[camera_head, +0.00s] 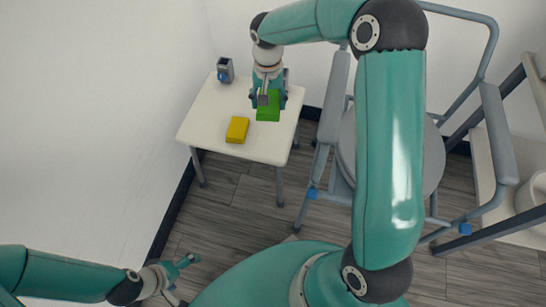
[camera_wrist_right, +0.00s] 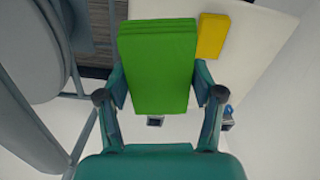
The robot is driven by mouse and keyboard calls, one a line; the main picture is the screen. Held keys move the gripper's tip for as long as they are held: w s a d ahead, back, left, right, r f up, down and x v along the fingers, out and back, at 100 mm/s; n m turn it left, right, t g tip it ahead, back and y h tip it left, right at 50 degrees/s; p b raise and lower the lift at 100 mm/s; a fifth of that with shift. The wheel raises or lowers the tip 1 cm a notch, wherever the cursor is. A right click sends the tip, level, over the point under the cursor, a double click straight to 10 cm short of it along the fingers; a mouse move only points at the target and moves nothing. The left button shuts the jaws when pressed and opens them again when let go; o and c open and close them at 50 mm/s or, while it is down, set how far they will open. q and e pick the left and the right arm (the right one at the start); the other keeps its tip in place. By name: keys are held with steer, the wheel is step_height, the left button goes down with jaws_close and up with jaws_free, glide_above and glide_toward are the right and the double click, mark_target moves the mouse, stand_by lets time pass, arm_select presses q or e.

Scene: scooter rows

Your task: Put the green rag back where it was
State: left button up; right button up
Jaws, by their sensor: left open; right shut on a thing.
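The green rag (camera_head: 268,106) is a folded bright green block at the right side of the small white table (camera_head: 215,118). My right gripper (camera_head: 267,98) is shut on it from above. In the right wrist view the rag (camera_wrist_right: 158,65) sits between the two fingers of my right gripper (camera_wrist_right: 160,92). I cannot tell whether the rag touches the tabletop. My left gripper (camera_head: 180,270) is open and empty at the lower left, low and away from the table.
A yellow folded cloth (camera_head: 237,129) lies on the table, left of the rag. A grey holder with something blue (camera_head: 225,71) stands at the table's back left. A grey-framed chair (camera_head: 348,150) stands right of the table. White walls close off the left and back.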

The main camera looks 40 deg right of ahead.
mark_target(274, 144)
steer(key=m+b, duration=0.1)
steer(key=b, duration=0.1)
steer(key=d+m+b, duration=0.1)
steer(key=b, duration=0.2)
steer(key=shift+s+d, duration=0.1)
steer(key=shift+s, duration=0.2)
step_height(274, 144, down, 20)
steer(key=b, duration=0.6)
steer(key=shift+r, duration=0.25)
arm_select(q)
step_height(274, 144, down, 14)
steer(key=shift+r, duration=0.2)
arm_select(e)
steer(key=o, duration=1.2)
arm_select(q)
steer(key=shift+f, duration=0.1)
